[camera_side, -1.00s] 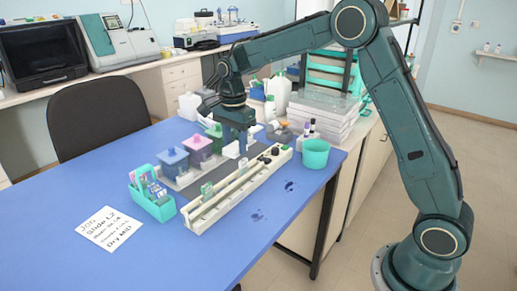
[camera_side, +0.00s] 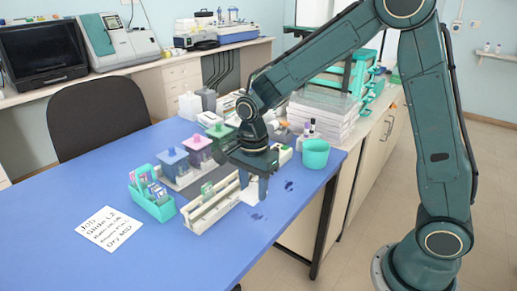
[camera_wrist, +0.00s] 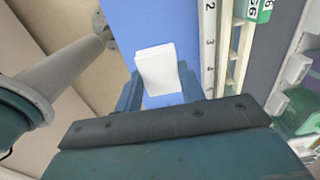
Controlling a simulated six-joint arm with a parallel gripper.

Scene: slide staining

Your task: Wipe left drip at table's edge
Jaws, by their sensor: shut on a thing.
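My gripper (camera_side: 256,188) is shut on a white wiping pad (camera_side: 249,194) above the table's front edge, on the near side of the white slide rack. In the wrist view the pad (camera_wrist: 158,72) sits between my two fingers (camera_wrist: 158,96) with blue table behind it. The left drip (camera_side: 257,216) is a faint dark blue spot on the blue table (camera_side: 180,262), just below the pad in the side view. I cannot tell whether the pad touches the table. The wrist view does not show the drip.
A second dark drip (camera_side: 289,185) lies to the right, near the teal cup (camera_side: 315,154). Staining jars (camera_side: 174,164), a teal slide box (camera_side: 152,194) and a note card (camera_side: 109,229) stand or lie to the left.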

